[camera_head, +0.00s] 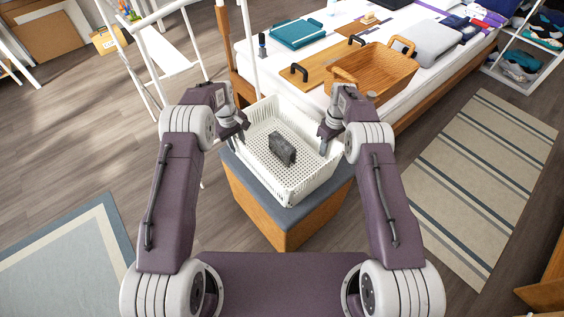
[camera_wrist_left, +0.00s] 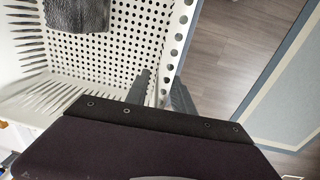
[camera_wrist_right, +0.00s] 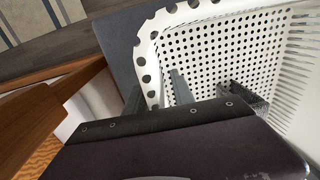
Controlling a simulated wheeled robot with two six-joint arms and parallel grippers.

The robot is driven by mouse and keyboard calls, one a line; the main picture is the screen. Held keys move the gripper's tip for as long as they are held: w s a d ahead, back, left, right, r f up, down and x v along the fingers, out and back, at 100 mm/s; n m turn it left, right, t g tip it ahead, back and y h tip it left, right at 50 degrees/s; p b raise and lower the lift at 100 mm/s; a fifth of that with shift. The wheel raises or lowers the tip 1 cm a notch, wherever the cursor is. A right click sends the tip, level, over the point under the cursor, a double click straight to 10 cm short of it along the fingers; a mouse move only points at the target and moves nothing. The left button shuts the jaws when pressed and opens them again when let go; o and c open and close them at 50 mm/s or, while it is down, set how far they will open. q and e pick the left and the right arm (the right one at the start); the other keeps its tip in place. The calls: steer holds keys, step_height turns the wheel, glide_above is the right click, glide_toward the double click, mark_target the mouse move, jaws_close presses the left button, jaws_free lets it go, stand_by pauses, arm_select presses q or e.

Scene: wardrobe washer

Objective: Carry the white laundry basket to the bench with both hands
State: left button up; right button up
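The white laundry basket (camera_head: 316,188) is perforated and stands upright on the grey-topped wooden bench (camera_head: 265,217). A dark grey lump (camera_head: 282,148), perhaps cloth, lies in it. My left gripper (camera_head: 237,141) is at the basket's left wall; in the left wrist view (camera_wrist_left: 168,95) its fingers lie either side of that wall, their gap partly hidden. My right gripper (camera_head: 324,143) is at the right wall; in the right wrist view (camera_wrist_right: 157,95) its fingers stand apart with the rim between them. Firm contact cannot be made out on either side.
A bed (camera_head: 437,78) behind holds a brown wooden basket (camera_head: 370,75), a teal case (camera_head: 297,34) and folded clothes. A white rack (camera_head: 165,52) stands at the left. Rugs lie left (camera_head: 65,260) and right (camera_head: 478,180). A shoe shelf (camera_head: 512,78) is at the far right.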

arm_select(q)
steer(key=r, duration=0.9)
steer(key=shift+s+a+r, duration=0.2)
steer(key=shift+s+a, duration=0.05)
arm_select(e)
steer(key=r, duration=1.2)
steer(key=shift+w+d, duration=0.25)
steer(key=shift+d, duration=0.1)
